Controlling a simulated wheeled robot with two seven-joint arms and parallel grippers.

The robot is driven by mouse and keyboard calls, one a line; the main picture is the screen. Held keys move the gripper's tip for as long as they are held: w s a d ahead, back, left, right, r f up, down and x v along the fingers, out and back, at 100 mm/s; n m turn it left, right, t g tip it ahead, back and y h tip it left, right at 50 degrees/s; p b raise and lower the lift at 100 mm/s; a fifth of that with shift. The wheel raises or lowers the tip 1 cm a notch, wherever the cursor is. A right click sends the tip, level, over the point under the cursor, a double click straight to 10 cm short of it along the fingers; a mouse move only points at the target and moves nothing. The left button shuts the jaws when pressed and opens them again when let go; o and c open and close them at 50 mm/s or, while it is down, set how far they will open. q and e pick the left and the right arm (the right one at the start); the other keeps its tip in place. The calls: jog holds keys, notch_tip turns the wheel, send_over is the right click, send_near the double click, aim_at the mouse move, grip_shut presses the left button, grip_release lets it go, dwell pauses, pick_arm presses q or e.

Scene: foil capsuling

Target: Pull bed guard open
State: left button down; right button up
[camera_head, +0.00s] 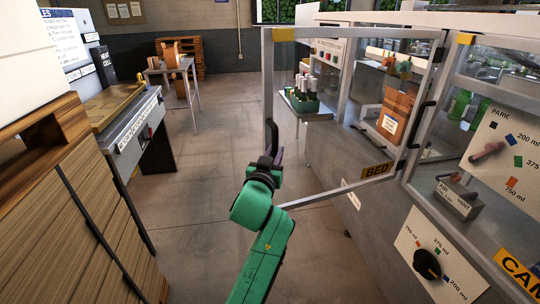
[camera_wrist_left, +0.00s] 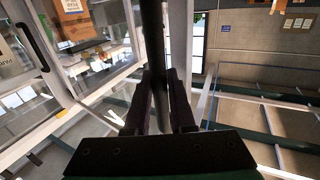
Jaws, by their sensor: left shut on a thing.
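The bed guard (camera_head: 292,199) is a clear panel in a grey metal frame with a yellow "BED" label (camera_head: 376,170). It stands swung out from the machine, jutting into the aisle. Its dark upright handle (camera_head: 271,136) is on the free edge, at left. My left gripper (camera_head: 268,160) is at that handle, with the green arm rising from below. In the left wrist view the dark handle bar (camera_wrist_left: 152,40) runs between the two fingers (camera_wrist_left: 160,100), which are shut on it. My right gripper is in neither view.
The machine (camera_head: 340,185) fills the right side, with a black knob (camera_head: 427,264) and another dark handle (camera_head: 421,124) on its front. Grey floor (camera_head: 200,190) lies clear between.

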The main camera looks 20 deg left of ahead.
pick_arm(q)
jog(key=shift+r, duration=0.1)
jog(key=c, duration=0.9)
grip_release()
jog(key=shift+c, duration=0.2)
jog(key=shift+o, duration=0.9)
jog(key=shift+s+f, duration=0.2)
jog(key=shift+s, duration=0.3)
jog(key=s+b, duration=0.3)
jog(key=s, duration=1)
jog(key=shift+s+d+r, duration=0.15)
jog(key=shift+s, duration=0.15)
